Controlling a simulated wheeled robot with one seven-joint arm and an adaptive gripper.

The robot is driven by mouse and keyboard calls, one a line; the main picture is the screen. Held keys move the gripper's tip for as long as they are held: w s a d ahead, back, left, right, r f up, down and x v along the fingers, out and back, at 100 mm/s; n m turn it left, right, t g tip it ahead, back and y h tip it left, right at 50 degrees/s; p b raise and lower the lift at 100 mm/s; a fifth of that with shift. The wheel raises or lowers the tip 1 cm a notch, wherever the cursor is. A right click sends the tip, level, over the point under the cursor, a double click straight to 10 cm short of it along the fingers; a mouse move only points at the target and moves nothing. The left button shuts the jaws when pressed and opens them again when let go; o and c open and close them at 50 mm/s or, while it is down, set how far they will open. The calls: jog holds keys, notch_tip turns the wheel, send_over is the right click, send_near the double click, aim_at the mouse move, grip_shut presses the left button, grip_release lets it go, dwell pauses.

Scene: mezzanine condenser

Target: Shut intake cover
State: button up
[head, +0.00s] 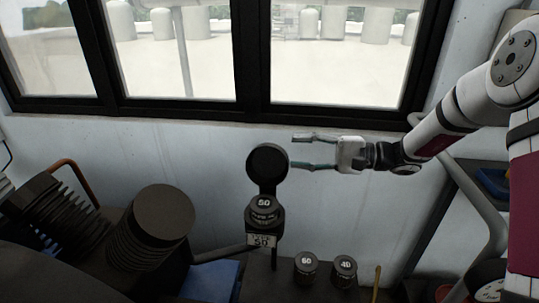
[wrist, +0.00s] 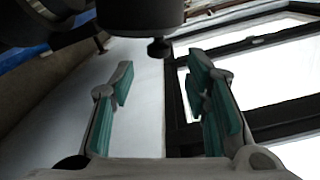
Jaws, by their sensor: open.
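The intake cover (head: 267,161) looks like a round black disc standing raised on a dark stem. Below it, a dark weight-like cylinder marked 50 (head: 264,206) sits at the intake, above a small label plate (head: 262,240). My gripper (head: 302,152) reaches in from the right. Its two fingers are apart and empty, with the tips just right of the disc; I cannot tell if they touch it. In the wrist view, my open fingers (wrist: 160,72) point toward a dark round body (wrist: 140,14) with a small knob (wrist: 159,48).
Dark cylinders marked 60 (head: 306,264) and 40 (head: 345,267) stand to the right below. Ribbed dark machinery (head: 151,228) fills the left. A black-framed window (head: 250,110) and pale wall are behind. A grey rail (head: 490,225) and shelf are at right.

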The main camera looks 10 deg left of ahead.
aim_at(271, 151)
jog(key=shift+w+a+f, duration=0.1)
jog(key=shift+a, duration=1.85)
jog(key=shift+w+a+f, duration=0.1)
jog(key=shift+a, duration=1.8)
jog(key=shift+s, duration=0.1)
jog(key=shift+c, duration=0.6)
grip_shut()
